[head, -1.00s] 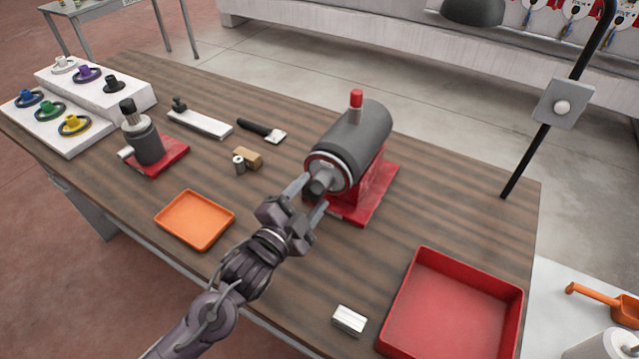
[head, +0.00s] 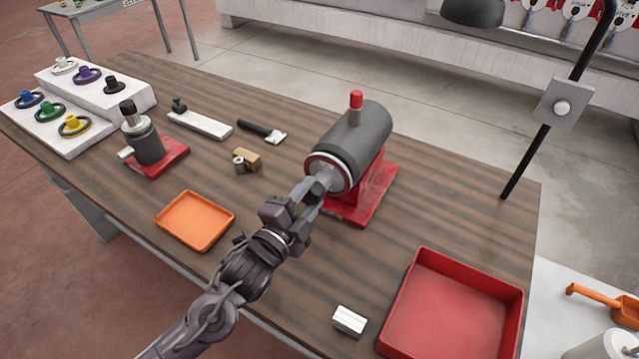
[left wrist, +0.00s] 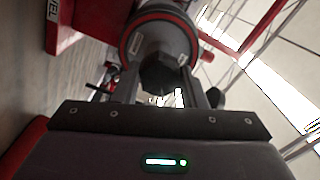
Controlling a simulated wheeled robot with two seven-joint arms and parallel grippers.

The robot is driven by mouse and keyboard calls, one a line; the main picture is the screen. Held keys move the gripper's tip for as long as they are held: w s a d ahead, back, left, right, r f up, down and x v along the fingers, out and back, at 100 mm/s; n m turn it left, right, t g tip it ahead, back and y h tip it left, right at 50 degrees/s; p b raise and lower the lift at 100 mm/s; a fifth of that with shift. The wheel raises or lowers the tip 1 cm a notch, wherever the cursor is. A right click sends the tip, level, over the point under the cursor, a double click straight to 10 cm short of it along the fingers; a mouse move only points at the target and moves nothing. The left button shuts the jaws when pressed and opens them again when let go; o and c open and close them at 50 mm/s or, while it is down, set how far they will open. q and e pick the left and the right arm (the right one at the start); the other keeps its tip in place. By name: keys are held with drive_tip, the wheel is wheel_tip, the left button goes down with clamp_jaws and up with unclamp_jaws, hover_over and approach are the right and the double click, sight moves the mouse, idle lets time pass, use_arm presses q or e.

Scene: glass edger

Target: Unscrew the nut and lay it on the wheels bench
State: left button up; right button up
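The edger (head: 362,140) is a grey motor drum on a red base, with a red button on top. The dark nut (left wrist: 158,76) sits at the centre of its front face; in the head view it is mostly hidden by the fingers. My left gripper (head: 318,188) reaches the front of the edger, with its fingers closed in on either side of the nut. The fingers (left wrist: 163,88) flank the nut in the left wrist view too. A white stepped stand (head: 130,92) with several coloured wheels is at the table's left end. My right gripper is not in view.
An orange tray (head: 195,220), a red bin (head: 455,300) and a silver block (head: 348,320) lie near the front edge. A grinder-like tool on a red base (head: 150,150), a brush (head: 262,131) and a lamp post (head: 545,125) also stand around. Another table (head: 95,8) is at back left.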

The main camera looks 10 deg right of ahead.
use_arm(q)
drive_tip(key=c, duration=0.3)
drive_tip(key=n+p, duration=0.1)
drive_tip(key=n, duration=0.2)
drive_tip(key=shift+r+n+p, duration=0.15)
drive_tip(key=shift+n+p, duration=0.25)
drive_tip(key=shift+c, duration=0.2)
drive_tip(key=n+p, duration=0.2)
drive_tip(key=n, duration=0.3)
drive_tip(key=n+p, duration=0.1)
drive_tip(key=n, duration=0.3)
drive_tip(key=n+p, duration=0.2)
drive_tip(key=n, duration=0.3)
drive_tip(key=shift+r+n+p, duration=0.1)
drive_tip(key=shift+n+p, duration=0.3)
drive_tip(key=n+p, duration=0.2)
drive_tip(key=n, duration=0.3)
drive_tip(key=shift+n+p, duration=0.3)
drive_tip(key=n+p, duration=0.1)
drive_tip(key=n, duration=0.1)
drive_tip(key=shift+n, duration=0.4)
drive_tip(key=shift+f+n, duration=0.25)
drive_tip(key=shift+n, duration=0.05)
drive_tip(key=o, duration=0.9)
drive_tip(key=shift+o, duration=0.2)
